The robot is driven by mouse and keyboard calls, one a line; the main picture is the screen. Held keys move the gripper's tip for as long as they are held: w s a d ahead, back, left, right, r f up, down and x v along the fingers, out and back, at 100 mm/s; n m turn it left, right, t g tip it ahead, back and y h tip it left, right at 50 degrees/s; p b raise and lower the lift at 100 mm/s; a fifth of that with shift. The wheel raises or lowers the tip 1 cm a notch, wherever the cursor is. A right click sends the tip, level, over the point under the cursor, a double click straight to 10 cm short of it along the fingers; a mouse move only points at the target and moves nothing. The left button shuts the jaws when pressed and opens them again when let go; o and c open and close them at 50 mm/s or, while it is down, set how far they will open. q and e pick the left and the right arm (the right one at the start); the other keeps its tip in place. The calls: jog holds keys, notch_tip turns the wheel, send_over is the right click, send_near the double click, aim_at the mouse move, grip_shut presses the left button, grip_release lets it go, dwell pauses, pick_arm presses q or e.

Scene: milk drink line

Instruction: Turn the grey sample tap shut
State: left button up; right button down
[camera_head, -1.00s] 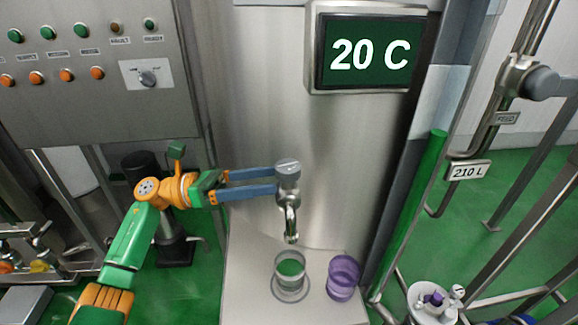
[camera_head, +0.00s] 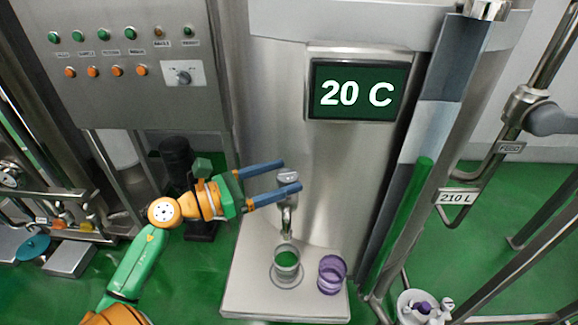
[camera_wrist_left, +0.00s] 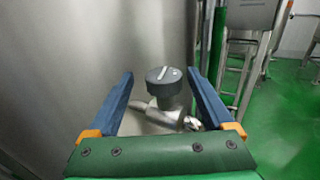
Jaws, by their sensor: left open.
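The grey sample tap (camera_head: 287,178) sticks out from the steel tank wall, its spout pointing down. In the left wrist view its round dark grey knob (camera_wrist_left: 164,82) has a light line on top. My left gripper (camera_head: 292,175) is open, with its two blue fingers on either side of the knob in the picture. In the left wrist view the gripper (camera_wrist_left: 165,80) shows clear gaps between each finger and the knob. Whether the fingertips are level with the knob is hard to tell. My right gripper is not in view.
A clear glass (camera_head: 286,264) stands below the spout on a pale shelf (camera_head: 250,295). A purple cup (camera_head: 331,274) stands to its right. A display (camera_head: 357,91) reading 20 C is above. A button panel (camera_head: 125,60) is at the upper left. A green post (camera_head: 402,225) stands right.

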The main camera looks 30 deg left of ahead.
pick_arm(q)
jog(key=shift+w+d+r, duration=0.15)
jog(key=shift+w+d, duration=0.05)
jog(key=shift+w, duration=0.35)
jog(key=shift+w+d, duration=0.15)
jog(key=shift+d, duration=0.35)
jog(key=shift+a, duration=0.15)
jog(key=c, duration=0.7)
grip_shut()
jog(key=shift+f, duration=0.25)
jog(key=m+g+h+b, duration=0.1)
jog(key=b, duration=0.2)
jog(key=m+g+h+b, duration=0.1)
jog(key=h+b, duration=0.1)
jog(key=b, duration=0.2)
jog(key=shift+f+m, duration=0.3)
jog(key=shift+r+g+h+b, duration=0.2)
jog(key=shift+g+h+b, duration=0.1)
jog(key=shift+g+h, duration=0.1)
jog(key=shift+r+m, duration=0.25)
jog(key=shift+m, duration=0.05)
